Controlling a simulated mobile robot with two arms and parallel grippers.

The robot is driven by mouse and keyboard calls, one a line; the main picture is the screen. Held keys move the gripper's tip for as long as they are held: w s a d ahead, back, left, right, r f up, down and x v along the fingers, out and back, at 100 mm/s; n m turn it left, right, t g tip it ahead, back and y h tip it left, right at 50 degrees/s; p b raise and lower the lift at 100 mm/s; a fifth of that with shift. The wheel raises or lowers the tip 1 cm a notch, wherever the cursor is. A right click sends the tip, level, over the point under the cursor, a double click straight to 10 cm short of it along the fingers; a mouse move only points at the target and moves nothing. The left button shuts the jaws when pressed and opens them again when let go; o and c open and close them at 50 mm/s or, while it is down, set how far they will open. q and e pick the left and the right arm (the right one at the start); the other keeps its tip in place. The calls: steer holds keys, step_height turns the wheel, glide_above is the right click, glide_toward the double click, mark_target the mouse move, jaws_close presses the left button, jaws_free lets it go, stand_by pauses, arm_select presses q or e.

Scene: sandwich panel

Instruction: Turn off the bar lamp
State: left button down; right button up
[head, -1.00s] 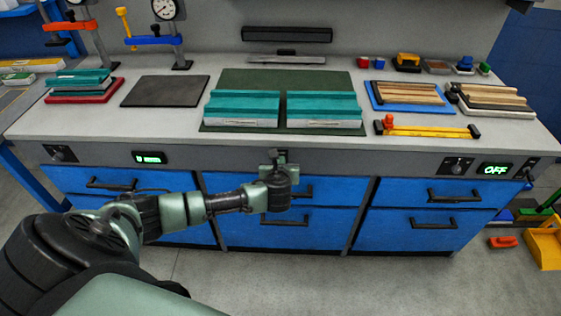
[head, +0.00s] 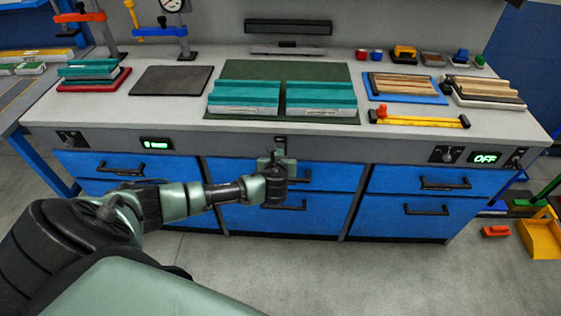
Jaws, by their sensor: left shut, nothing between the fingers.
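A long dark bar (head: 288,26), which may be the bar lamp, is on the back wall above the bench; no glow shows on it. A small grey fitting (head: 280,144) is at the middle of the bench's front panel. My left gripper (head: 276,161) is shut and empty just below and in front of that fitting, partly hidden by its own wrist; I cannot tell whether it touches anything. A green display (head: 156,143) sits right of a left knob (head: 70,139). A display reading OFF (head: 485,158) sits right of a right knob (head: 445,155). My right gripper is out of view.
Blue drawers with black handles (head: 437,184) fill the bench front below the panel. Teal blocks (head: 321,95), wooden strips (head: 406,83) and a yellow tool (head: 421,121) lie on the bench top. The floor in front is clear; an orange dustpan (head: 541,236) stands at right.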

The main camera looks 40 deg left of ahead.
arm_select(q)
steer(key=r+v, duration=0.2)
steer(key=v, duration=0.7)
steer(key=shift+w+a, duration=0.25)
steer(key=shift+w, duration=0.1)
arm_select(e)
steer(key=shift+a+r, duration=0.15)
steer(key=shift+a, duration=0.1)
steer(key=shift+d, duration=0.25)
